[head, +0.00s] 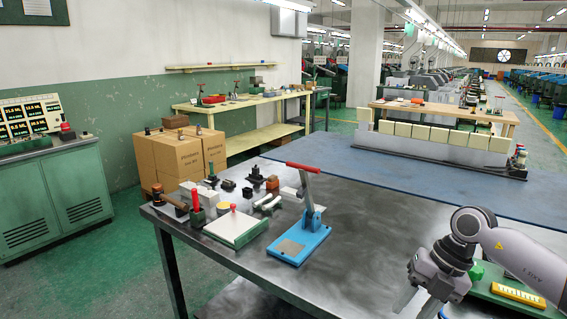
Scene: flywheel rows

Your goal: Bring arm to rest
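My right arm (520,250) comes in from the right edge and bends down over the front right of the dark metal table (350,220). My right gripper (418,303) points down and left, with its two pale fingers apart and nothing seen between them. It is near the table's front edge, to the right of the blue lever press (300,244) and apart from it. My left arm and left gripper are not in view.
A white block with a red knob (237,228) and several small tools stand on the table's left part. A green tray with a yellow strip (518,294) lies beside my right gripper, partly behind my arm. The table middle is clear. Cardboard boxes (170,158) stand behind.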

